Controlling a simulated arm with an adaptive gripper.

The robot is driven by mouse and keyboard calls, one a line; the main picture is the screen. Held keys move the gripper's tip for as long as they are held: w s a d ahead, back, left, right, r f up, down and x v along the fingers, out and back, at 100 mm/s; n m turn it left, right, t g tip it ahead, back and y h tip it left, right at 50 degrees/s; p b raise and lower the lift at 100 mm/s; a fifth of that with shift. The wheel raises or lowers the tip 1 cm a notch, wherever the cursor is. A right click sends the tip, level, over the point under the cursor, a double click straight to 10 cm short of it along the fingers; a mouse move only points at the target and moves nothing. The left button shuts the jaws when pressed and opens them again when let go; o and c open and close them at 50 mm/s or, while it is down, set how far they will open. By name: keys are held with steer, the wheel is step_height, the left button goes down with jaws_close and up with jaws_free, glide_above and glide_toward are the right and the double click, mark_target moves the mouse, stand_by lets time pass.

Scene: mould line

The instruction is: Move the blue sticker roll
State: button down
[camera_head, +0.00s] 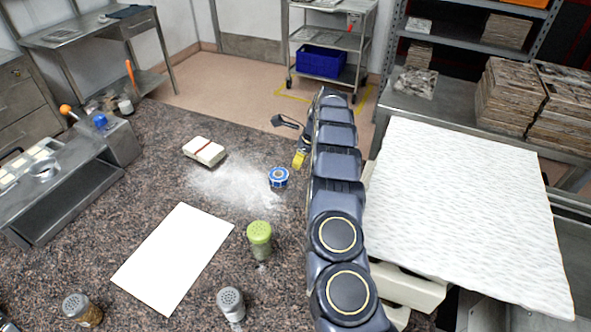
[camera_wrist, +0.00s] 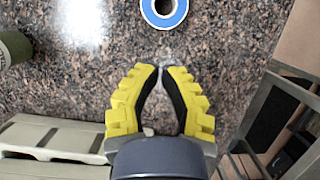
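The blue sticker roll (camera_head: 278,180) lies on the speckled counter by a patch of white powder. In the wrist view the blue sticker roll (camera_wrist: 166,22) is at the top edge, partly cut off, its hole facing up. My gripper (camera_head: 298,161) has yellow fingers and is to the right of the roll in the head view, apart from it. In the wrist view my gripper (camera_wrist: 161,69) has its fingertips together or nearly so, with nothing held between them. The roll is beyond the fingertips there.
A green-lidded shaker (camera_head: 260,240), grey-topped shaker (camera_head: 231,302) and brown shaker (camera_head: 82,309) stand on the counter (camera_head: 150,170). A white sheet (camera_head: 174,259) lies left. A banded white block (camera_head: 204,151) lies behind the powder. A white textured slab (camera_head: 463,210) is right of my arm.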

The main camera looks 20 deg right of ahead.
mark_target(275, 176)
steer(key=s+d+t+y, duration=0.2)
steer(key=s+d, duration=0.2)
steer(key=s, duration=0.1)
steer(key=x, duration=1)
steer(key=shift+s+d+f, duration=0.1)
steer(key=shift+f, duration=0.4)
steer(key=shift+w+a+r, duration=0.2)
steer(key=shift+w+a, duration=1.1)
steer(key=shift+w, duration=0.1)
steer(key=w+a, duration=0.3)
steer(key=w, duration=0.1)
steer(key=shift+w+a, duration=0.2)
steer(key=shift+a, duration=0.2)
steer(key=shift+w+a, duration=0.4)
steer(key=shift+a, duration=0.1)
